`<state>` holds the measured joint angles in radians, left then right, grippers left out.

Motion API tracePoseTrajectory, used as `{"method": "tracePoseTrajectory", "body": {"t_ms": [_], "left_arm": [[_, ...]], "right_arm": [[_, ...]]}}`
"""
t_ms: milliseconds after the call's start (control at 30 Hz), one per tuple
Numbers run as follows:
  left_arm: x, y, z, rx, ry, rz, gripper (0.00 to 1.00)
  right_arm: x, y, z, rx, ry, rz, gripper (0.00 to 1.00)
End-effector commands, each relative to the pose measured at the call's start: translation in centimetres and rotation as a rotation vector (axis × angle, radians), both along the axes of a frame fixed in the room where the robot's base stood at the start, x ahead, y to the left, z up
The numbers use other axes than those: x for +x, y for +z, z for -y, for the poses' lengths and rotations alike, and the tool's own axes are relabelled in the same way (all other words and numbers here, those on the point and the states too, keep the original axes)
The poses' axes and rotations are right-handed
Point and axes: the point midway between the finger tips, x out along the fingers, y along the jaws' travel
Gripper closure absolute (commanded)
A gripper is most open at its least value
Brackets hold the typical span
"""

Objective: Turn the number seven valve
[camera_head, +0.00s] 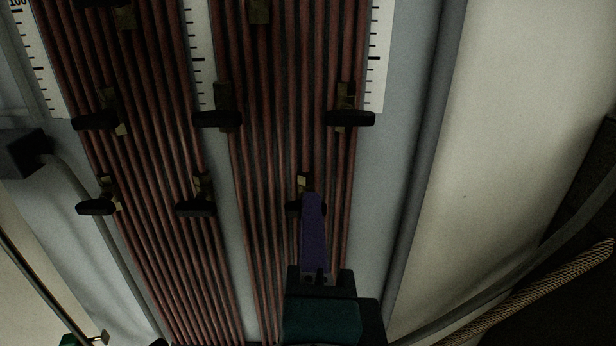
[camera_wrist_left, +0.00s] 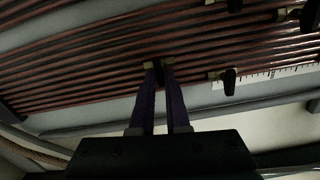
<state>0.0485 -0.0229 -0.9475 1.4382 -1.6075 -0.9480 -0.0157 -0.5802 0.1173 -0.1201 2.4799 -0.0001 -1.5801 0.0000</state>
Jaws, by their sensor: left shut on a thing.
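Small valves with black handles and brass bodies sit in rows on the reddish-brown pipes; no valve numbers can be read. My left gripper (camera_head: 310,200) has its purple fingers at the lower right valve (camera_head: 303,182), which they partly cover. In the left wrist view, the fingers of my left gripper (camera_wrist_left: 159,68) are shut on the black handle of that valve (camera_wrist_left: 158,72), with brass showing beside the tips. The exact turn of the handle is hidden by the fingers. My right gripper is not in view.
Other valves stand close by: one above (camera_head: 350,118), one to the left (camera_head: 196,208) and one at far left (camera_head: 96,207). White scales (camera_head: 376,60) run between the pipe bundles. A grey pipe (camera_head: 425,170) and a braided hose (camera_head: 540,290) lie to the right.

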Motion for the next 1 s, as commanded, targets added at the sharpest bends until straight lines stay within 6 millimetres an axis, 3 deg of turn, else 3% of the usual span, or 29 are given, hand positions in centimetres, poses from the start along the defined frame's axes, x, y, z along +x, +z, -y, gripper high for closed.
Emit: {"method": "tracePoseTrajectory", "body": {"t_ms": [33,67,300,633,1000], "left_arm": [[0.0,-0.2,0.0,0.004,-0.001,-0.004,1.00],[0.0,-0.2,0.0,0.004,-0.001,-0.004,0.83],[0.0,-0.1,0.0,0.002,-0.001,-0.002,0.59],[-0.9,0.0,0.0,0.002,-0.002,-0.003,0.59],[-7.9,0.0,0.0,0.002,-0.002,-0.005,0.59]], "right_arm": [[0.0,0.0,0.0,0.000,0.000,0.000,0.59],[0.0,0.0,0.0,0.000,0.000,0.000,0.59],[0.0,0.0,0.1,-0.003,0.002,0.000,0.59],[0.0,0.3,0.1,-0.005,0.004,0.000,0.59],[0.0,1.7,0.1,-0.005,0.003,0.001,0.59]]}}
